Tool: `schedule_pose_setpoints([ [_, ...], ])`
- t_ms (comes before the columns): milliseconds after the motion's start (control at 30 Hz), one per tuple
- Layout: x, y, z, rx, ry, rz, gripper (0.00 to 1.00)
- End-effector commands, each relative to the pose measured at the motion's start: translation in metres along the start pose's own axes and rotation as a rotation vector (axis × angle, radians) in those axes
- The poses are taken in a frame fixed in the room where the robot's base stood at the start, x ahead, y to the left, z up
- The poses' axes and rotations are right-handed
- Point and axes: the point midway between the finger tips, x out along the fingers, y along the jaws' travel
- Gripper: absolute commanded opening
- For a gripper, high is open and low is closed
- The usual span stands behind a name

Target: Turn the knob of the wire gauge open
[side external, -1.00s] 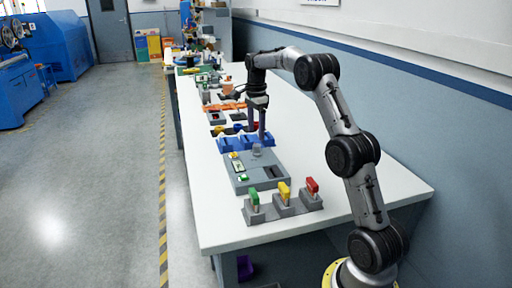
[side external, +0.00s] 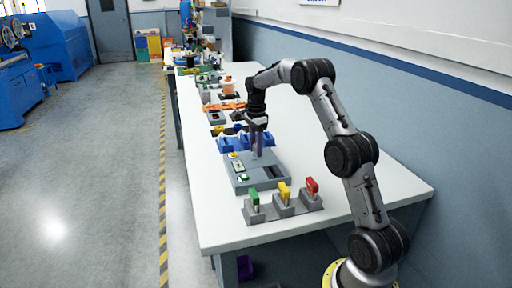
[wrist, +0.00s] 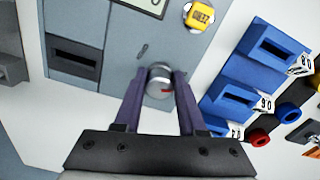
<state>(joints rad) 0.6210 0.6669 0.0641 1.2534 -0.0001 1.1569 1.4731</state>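The knob (wrist: 158,84) is a round grey cap with a small red mark on its face. It stands at the edge of the grey instrument box (wrist: 112,22), which I take to be the wire gauge; the box also shows in the side view (side external: 257,183). My gripper (wrist: 160,75) has its two purple fingers on either side of the knob, with the tips level with it. In the side view my gripper (side external: 257,154) points down at the far edge of the box and hides the knob. I cannot tell whether the fingers touch the knob.
A yellow button (wrist: 199,15) and a dark slot (wrist: 75,55) are on the box. Blue bins (wrist: 268,55) with number tags stand close to the right in the wrist view. A grey stand with green, yellow and red handled parts (side external: 284,208) is at the near table end.

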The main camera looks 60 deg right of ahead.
Motion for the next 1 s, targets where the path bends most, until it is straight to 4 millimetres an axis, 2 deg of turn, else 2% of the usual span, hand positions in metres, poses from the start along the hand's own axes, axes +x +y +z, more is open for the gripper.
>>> schedule_pose_setpoints([
  [33, -0.0001, 0.0000, 0.0000, 0.000, 0.000, 0.000, 0.29],
  [200, -0.0003, 0.0000, 0.0000, 0.000, 0.000, 0.000, 0.00],
  [633, -0.0006, 0.0002, 0.0000, -0.058, 0.000, 0.000, 0.00],
  [1000, -0.0009, 0.0010, -0.0004, -0.336, 0.000, 0.000, 0.00],
])
